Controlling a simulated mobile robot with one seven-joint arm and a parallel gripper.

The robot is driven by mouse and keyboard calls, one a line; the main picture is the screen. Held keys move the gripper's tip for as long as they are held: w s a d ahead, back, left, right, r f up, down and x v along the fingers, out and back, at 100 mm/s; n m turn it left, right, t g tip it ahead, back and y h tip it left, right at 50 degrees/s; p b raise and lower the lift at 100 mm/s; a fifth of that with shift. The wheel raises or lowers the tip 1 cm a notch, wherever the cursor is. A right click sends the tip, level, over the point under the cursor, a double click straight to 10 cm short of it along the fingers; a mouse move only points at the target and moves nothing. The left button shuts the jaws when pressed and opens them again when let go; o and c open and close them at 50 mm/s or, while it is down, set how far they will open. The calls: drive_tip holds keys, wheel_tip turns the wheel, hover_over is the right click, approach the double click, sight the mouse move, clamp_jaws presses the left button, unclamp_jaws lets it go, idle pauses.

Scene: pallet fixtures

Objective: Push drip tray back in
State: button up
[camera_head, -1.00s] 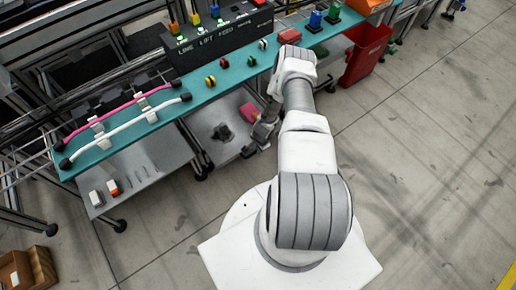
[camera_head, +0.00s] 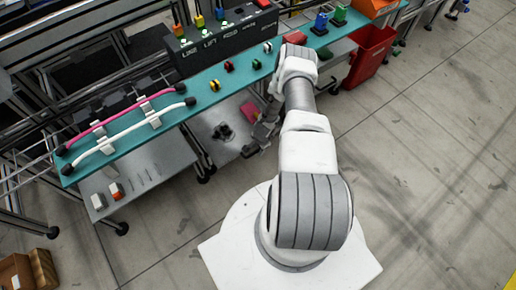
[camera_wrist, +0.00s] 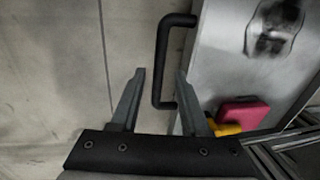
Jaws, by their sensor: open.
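The drip tray (camera_head: 228,152) is a grey metal tray that sticks out from under the teal bench in the head view. It has a dark stain on it. In the wrist view its grey surface (camera_wrist: 222,60) fills the right side, and its black bar handle (camera_wrist: 160,62) stands out toward the left. My gripper (camera_wrist: 160,74) is open, and the lower part of the handle shows between its fingers. I cannot tell whether a finger touches it. In the head view my gripper (camera_head: 252,146) is at the tray's right front edge, small and dark.
A pink-red object (camera_wrist: 242,112) and a yellow one lie by the right finger. The teal bench (camera_head: 205,97) overhangs the tray and carries cables and buttons. A grey shelf (camera_head: 140,172) is to the left, a red bin (camera_head: 370,58) to the right. Floor in front is clear.

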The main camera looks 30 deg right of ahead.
drive_tip(key=s+r+p, duration=0.3)
drive_tip(key=r+p, duration=0.3)
drive_tip(key=r, duration=1.1)
drive_tip(key=shift+s, duration=0.15)
drive_tip(key=shift+d, duration=0.15)
